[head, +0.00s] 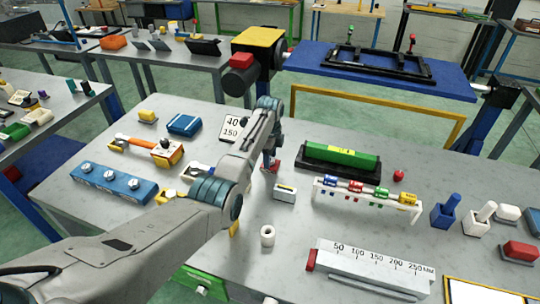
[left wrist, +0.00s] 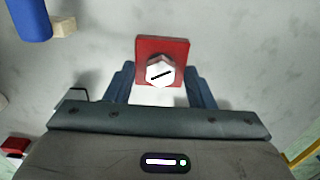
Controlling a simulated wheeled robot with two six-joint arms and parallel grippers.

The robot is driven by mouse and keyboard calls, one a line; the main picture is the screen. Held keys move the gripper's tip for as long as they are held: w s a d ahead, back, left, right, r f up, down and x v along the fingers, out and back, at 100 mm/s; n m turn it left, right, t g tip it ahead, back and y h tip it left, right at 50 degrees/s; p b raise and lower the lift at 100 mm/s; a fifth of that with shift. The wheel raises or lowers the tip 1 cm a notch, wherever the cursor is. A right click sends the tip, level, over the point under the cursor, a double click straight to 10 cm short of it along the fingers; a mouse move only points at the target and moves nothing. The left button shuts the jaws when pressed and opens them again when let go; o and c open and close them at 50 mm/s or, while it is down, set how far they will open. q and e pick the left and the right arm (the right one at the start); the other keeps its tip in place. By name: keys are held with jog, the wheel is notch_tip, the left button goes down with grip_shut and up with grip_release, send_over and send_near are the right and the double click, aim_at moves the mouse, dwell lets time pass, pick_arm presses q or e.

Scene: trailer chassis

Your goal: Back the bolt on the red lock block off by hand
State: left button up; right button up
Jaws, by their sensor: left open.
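The red lock block (left wrist: 176,48) lies on the grey table in the left wrist view. A pale hex bolt head (left wrist: 158,71) with a dark line across it sits at the block's near edge. My left gripper (left wrist: 160,90) is open, with one blue-grey finger on each side of the bolt head and gaps visible on both sides. In the head view the red block (head: 273,166) shows only in part below my left gripper (head: 269,154), and its bolt is hidden there. My right gripper is not in view.
A green bar in a black tray (head: 341,156) and a white rack of coloured pieces (head: 366,194) are to the right. A blue bar with bolts (head: 112,183) lies left.

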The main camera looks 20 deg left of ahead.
pick_arm(q)
jog(key=c, duration=1)
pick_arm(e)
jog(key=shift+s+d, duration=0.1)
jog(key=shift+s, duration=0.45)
pick_arm(q)
jog(key=shift+n, duration=0.3)
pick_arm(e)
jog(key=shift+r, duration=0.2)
